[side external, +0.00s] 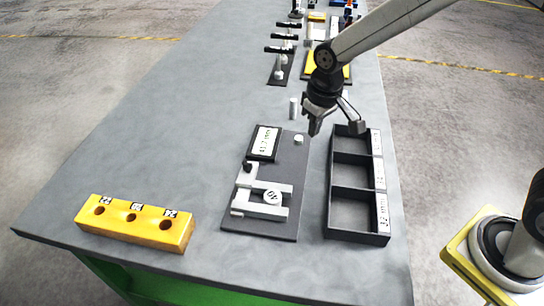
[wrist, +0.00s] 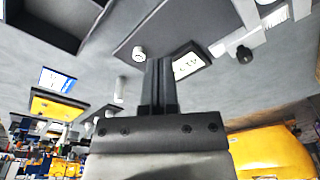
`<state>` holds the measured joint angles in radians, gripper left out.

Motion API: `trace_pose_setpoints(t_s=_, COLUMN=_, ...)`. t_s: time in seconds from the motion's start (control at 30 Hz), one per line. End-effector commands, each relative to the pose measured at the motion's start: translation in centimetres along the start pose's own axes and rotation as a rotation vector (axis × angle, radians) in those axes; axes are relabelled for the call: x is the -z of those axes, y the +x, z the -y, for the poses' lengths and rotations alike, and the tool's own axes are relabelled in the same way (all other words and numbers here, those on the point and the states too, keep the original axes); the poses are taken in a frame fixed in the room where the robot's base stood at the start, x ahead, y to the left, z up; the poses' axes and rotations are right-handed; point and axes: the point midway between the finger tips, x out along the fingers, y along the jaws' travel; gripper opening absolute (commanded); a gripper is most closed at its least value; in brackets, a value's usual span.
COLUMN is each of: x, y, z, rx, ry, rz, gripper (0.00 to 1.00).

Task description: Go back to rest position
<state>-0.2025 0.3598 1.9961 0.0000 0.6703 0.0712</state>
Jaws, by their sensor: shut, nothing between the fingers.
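My gripper (side external: 314,126) is shut and empty. In the side external view it hangs in the air above the table, over the gap between the dark fixture plate (side external: 272,226) and the black tray (side external: 333,236). In the wrist view its two fingers (wrist: 159,85) are pressed together in the middle, in front of the plate. The plate carries a grey clamp-shaped casting (side external: 264,210) with a round label, a small white peg (side external: 298,140) and a black-framed label (side external: 264,143). The tray has three compartments, which look empty, with labels along its right side.
A yellow block (side external: 135,222) with several holes stands at the front left. A grey cylinder (side external: 293,108) stands on the table behind the plate. Several tools and fixtures (side external: 280,65) line the far end. The table's left middle is clear.

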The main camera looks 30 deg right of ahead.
Motion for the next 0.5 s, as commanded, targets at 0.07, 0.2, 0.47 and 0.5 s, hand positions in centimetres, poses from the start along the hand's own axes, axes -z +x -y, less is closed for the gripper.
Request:
trace_pose_setpoints(t_s=0.07, x=-1.9, y=-0.3, z=-1.4, rx=-0.003, ry=0.022, rz=-0.016, gripper=0.0)
trace_pose_setpoints(t_s=0.2, x=-5.1, y=-0.5, z=-3.3, rx=-0.008, ry=0.052, rz=-0.046, gripper=0.0)
trace_pose_setpoints(t_s=0.47, x=-11.1, y=-0.4, z=-5.9, rx=-0.022, ry=0.105, rz=-0.094, gripper=0.0)
trace_pose_setpoints(t_s=0.5, x=-11.8, y=-0.4, z=-6.1, rx=-0.024, ry=0.111, rz=-0.1, gripper=0.0)
